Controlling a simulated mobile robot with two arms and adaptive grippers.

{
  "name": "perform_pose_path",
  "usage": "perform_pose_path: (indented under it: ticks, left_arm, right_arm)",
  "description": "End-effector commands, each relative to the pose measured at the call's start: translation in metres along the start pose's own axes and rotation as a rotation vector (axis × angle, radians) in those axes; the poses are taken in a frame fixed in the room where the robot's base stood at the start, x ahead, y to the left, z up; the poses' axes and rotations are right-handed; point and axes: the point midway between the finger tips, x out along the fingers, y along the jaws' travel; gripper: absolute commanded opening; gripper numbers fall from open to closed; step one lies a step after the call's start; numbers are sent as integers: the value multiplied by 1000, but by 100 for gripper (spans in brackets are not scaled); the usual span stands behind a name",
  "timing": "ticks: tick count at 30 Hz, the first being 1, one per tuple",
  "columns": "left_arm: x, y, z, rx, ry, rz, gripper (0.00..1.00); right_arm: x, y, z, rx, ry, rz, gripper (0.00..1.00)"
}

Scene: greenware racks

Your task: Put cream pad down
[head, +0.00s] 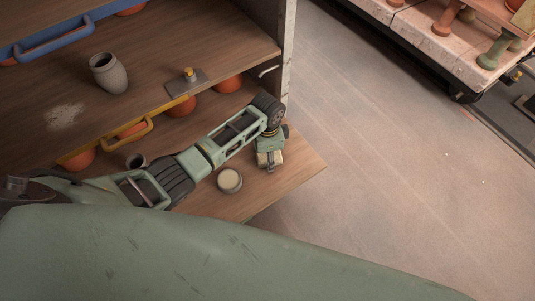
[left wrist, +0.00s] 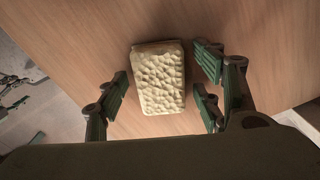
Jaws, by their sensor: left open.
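The cream pad (left wrist: 158,78) is a bumpy, rounded block lying on the wooden board, in the middle of the left wrist view. In the head view the cream pad (head: 264,159) shows only partly, under my left gripper near the board's right corner. My left gripper (left wrist: 162,88) is open, with green-padded fingers to the left and right of the pad and visible gaps between. In the head view my left gripper (head: 271,154) points down at the board. My right gripper is in neither view.
A round pot with a cream top (head: 229,180) stands left of the gripper. A small dark cup (head: 136,161) is farther left. A grey textured vase (head: 108,73) and a grey plate with a yellow knob (head: 187,82) are on the upper shelf (head: 150,60). A rack post (head: 288,55) stands behind the gripper.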

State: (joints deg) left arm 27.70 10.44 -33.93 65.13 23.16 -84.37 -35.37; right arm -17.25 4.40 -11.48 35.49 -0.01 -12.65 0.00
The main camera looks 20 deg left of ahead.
Motion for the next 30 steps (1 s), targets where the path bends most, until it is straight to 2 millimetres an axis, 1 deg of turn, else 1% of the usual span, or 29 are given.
perform_pose_path:
  ticks: [5, 8, 11, 18, 21, 25, 30]
  left_arm:
    - [-1, 0, 0, 0, 0, 0, 61]
    - [-9, -1, 0, 0, 1, -2, 61]
    - [-25, -1, 0, 1, 3, -3, 61]
    - [-77, -1, 0, 1, 3, -3, 61]
    - [-96, -1, 0, 0, 2, -3, 61]
    - [-114, -1, -1, 0, 2, -1, 61]
    - [-123, 0, 0, 0, 0, 0, 61]
  right_arm:
    - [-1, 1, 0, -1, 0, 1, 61]
    - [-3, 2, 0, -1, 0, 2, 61]
    - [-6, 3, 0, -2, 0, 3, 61]
    - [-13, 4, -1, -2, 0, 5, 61]
    - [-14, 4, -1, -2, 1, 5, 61]
    - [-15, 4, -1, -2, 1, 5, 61]
    - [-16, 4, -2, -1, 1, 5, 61]
